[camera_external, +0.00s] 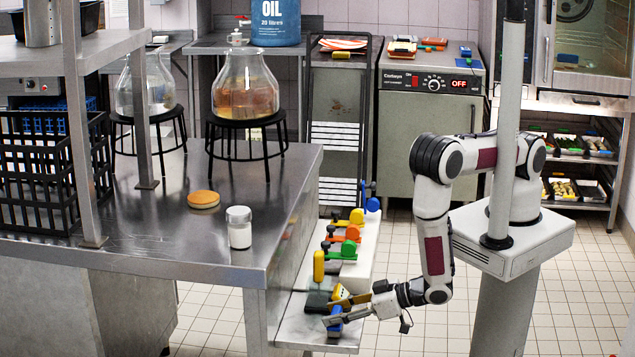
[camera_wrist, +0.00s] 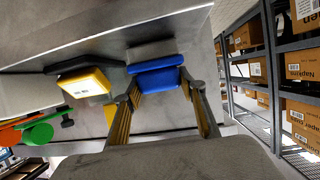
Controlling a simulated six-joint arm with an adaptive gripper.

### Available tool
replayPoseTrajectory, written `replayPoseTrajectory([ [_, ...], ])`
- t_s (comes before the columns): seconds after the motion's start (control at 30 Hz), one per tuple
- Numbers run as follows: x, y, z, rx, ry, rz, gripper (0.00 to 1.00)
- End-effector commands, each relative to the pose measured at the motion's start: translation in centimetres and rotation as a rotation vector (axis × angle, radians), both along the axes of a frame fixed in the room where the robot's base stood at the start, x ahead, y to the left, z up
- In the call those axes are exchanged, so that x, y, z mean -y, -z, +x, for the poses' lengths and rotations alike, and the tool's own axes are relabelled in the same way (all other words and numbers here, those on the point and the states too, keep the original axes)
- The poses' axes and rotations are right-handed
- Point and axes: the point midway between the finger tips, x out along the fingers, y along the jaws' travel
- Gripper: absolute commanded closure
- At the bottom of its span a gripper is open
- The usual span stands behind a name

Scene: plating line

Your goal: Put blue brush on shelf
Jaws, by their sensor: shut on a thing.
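The blue brush (camera_external: 334,327) is at the front end of a low white ledge (camera_external: 314,334) beside the metal table. My gripper (camera_external: 342,309) is shut on it, reaching in from the right. In the wrist view the blue handle (camera_wrist: 156,78) lies between my two fingers (camera_wrist: 164,92), with a grey part behind it. Whether the brush still touches the ledge I cannot tell.
The metal table (camera_external: 130,205) edges the ledge on the left. Racks with boxes (camera_wrist: 300,110) are at the right of the wrist view. Tiled floor (camera_external: 400,265) is open behind.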

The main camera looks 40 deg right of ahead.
Motion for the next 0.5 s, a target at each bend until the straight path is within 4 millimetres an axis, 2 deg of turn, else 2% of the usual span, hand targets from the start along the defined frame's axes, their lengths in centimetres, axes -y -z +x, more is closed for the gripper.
replayPoseTrajectory([
  [0.33, 0.00, 0.22, 0.00, 0.000, 0.000, 0.000, 0.85],
  [0.37, 0.00, 0.22, -0.01, 0.000, 0.000, 0.000, 0.54],
  [0.4, 0.00, 0.21, 0.00, 0.000, 0.000, 0.000, 0.44],
  [0.5, 0.00, 0.21, 0.00, 0.000, 0.000, 0.000, 0.43],
])
